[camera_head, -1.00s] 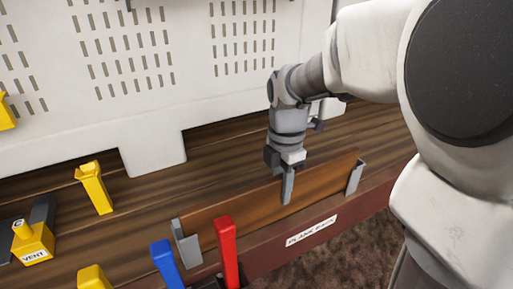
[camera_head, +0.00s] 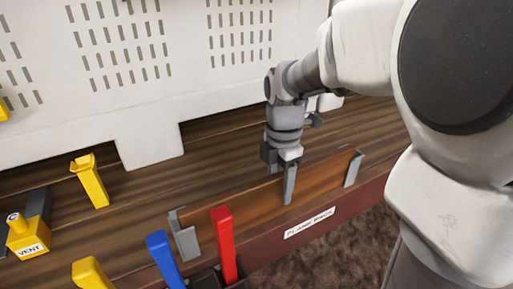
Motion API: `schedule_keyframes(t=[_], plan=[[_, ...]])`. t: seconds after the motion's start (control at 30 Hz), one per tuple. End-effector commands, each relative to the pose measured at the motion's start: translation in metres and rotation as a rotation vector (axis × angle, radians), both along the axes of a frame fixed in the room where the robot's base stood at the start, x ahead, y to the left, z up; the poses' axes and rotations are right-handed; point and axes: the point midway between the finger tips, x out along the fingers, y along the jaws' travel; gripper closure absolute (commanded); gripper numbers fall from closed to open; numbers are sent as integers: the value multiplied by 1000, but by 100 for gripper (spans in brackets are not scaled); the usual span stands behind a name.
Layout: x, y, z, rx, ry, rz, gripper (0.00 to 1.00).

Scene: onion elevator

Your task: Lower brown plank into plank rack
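The brown plank (camera_head: 240,207) stands on edge in the plank rack, whose grey end brackets show at the left (camera_head: 185,238) and at the right (camera_head: 353,169). The plank spans between the two brackets, with its lower edge down near the rack's base. My gripper (camera_head: 289,188) is over the plank's middle, pointing down. One finger shows in front of the near face; the other is hidden behind the plank, so I cannot tell whether the fingers press on it.
A red handle (camera_head: 225,245) and a blue handle (camera_head: 163,258) stand close to the left bracket. Yellow handles (camera_head: 90,181) and a yellow VENT block (camera_head: 28,238) are at the left. A white slotted panel (camera_head: 120,65) rises behind the wooden deck. A white label (camera_head: 310,223) is on the front ledge.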

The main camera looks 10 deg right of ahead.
Motion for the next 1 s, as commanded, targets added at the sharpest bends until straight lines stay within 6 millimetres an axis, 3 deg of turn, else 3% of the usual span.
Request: schedule_keyframes(t=[0.27,0.43,1.0], plan=[[-1,0,-1,0,2,0,40],[0,0,14,0,-1,0,40],[0,0,144,0,-2,0,40]])
